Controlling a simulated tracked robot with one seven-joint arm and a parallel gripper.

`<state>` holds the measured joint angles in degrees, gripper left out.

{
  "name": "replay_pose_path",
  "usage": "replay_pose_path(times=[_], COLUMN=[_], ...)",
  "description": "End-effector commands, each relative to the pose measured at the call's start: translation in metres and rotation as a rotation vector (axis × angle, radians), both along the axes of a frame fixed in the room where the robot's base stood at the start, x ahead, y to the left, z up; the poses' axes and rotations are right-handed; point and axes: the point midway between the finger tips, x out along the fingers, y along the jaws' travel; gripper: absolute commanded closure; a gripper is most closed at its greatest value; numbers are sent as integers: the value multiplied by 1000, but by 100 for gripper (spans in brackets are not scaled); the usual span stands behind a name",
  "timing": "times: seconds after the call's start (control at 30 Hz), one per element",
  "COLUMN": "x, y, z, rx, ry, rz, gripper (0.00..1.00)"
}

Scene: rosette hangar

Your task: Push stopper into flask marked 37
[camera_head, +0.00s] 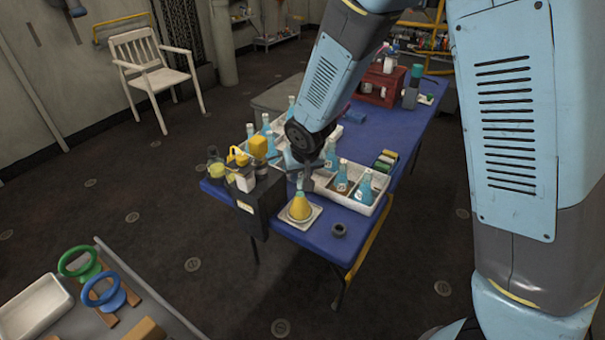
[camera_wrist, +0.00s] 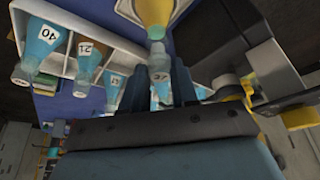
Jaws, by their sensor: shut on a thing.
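My gripper (camera_head: 302,174) points down at the near end of the blue table, right over a flask with yellow liquid (camera_head: 300,208) that stands on a small white tray (camera_head: 316,214). In the wrist view my fingers (camera_wrist: 160,72) are nearly together at this flask's neck (camera_wrist: 157,35). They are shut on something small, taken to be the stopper. It is mostly hidden, and I cannot tell how far it sits in the neck. No number shows on the yellow flask (camera_wrist: 153,10). A blue flask (camera_wrist: 160,88) behind the fingers bears a label that looks like 37 but is hard to read.
White trays (camera_head: 325,189) of blue flasks stand close behind my gripper; labels 40 (camera_wrist: 47,35) and 21 (camera_wrist: 85,50) show. A dark box (camera_head: 262,205) with yellow-topped items crowds the left. A dark ring (camera_head: 339,230) lies at the right. The table's front edge is near.

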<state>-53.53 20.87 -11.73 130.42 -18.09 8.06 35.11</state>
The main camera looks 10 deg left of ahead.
Motion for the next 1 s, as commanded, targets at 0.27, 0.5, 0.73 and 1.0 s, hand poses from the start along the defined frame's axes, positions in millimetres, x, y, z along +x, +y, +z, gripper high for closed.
replay_pose_path(times=[0.27,0.5,0.73,1.0], x=[0,0,-1,0], y=[0,0,1,0], z=[0,-6,-13,-15], rx=[0,-1,-1,1], ry=[0,1,1,0], rz=[0,1,1,0], gripper=[100,100,100,100])
